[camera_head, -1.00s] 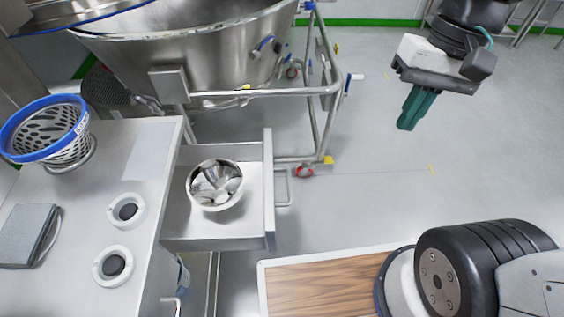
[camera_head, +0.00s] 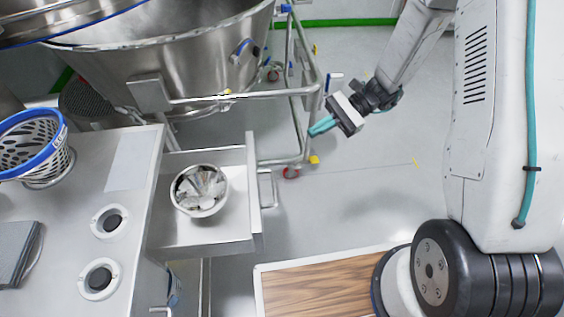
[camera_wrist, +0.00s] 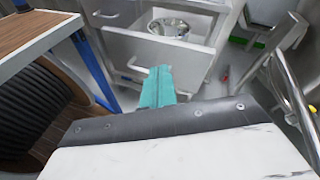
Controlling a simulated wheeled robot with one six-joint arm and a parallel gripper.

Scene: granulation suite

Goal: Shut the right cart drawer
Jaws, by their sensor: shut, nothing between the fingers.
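The right cart drawer (camera_head: 209,240) is pulled out from the right side of the steel cart (camera_head: 135,222). A white bowl (camera_head: 201,191) with metal pieces in it stands inside the drawer. The drawer's bar handle (camera_head: 267,188) is on its right-hand front. My gripper (camera_head: 322,126) is shut and empty, up and to the right of the handle and apart from it. In the wrist view my teal fingers (camera_wrist: 158,88) point toward the drawer front (camera_wrist: 160,52), and the bowl (camera_wrist: 168,27) shows above it.
A large steel vessel (camera_head: 200,62) on a tubular wheeled frame (camera_head: 305,92) stands behind the drawer, close to my gripper. A wood-topped table (camera_head: 320,285) is at the front. The cart top holds a blue-rimmed basket (camera_head: 62,140). Open floor (camera_head: 360,190) lies right of the drawer.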

